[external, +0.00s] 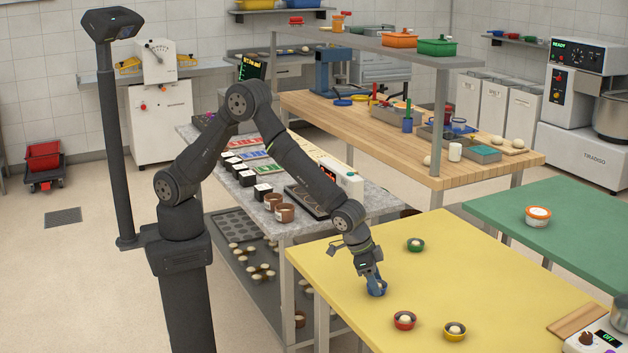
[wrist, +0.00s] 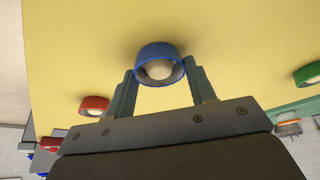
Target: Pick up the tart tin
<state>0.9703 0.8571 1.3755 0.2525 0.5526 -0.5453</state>
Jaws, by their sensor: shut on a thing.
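Several small round tins with pale dough in them stand on the yellow table (external: 330,262). My gripper (external: 372,282) is low over the yellow table, shut on the blue tin (external: 378,290). In the wrist view the blue tin (wrist: 158,52) sits between the two fingertips (wrist: 160,78), with a pale ball inside. Whether the blue tin touches the table is hard to tell.
A green table (external: 560,215) with an orange and white tub (external: 538,216) is at the right. A grey counter (external: 225,150) with boxes and brown jars lies to the left. A control box (external: 597,330) and wooden board sit at the yellow table's right corner.

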